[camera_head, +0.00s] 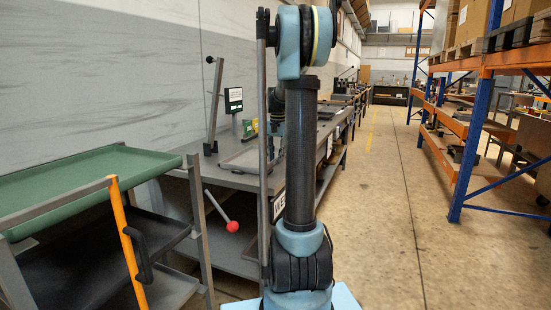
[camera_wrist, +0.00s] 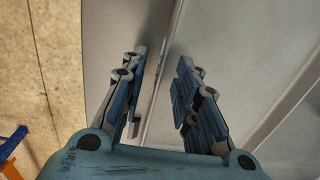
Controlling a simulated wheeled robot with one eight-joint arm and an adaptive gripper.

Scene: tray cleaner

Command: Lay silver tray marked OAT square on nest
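In the wrist view my gripper (camera_wrist: 162,62) has its two fingers apart. They point at a pale grey metal surface (camera_wrist: 225,40), and a thin raised edge or seam runs through the gap between them. I cannot tell whether this surface is the silver tray or the bench, and I see no OAT mark. In the head view a pale, flat, framed piece (camera_head: 243,158) lies on the grey workbench (camera_head: 232,180); I cannot tell whether it is the tray or the nest. My arm covers part of the bench, and my gripper is not clearly visible there.
A cart with a green top tray (camera_head: 95,178) and an orange post (camera_head: 124,240) stands at the left. A red-knobbed lever (camera_head: 232,226) sticks out from the bench front. Blue and orange racking (camera_head: 470,140) stands at the right. The aisle floor (camera_head: 400,220) is clear.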

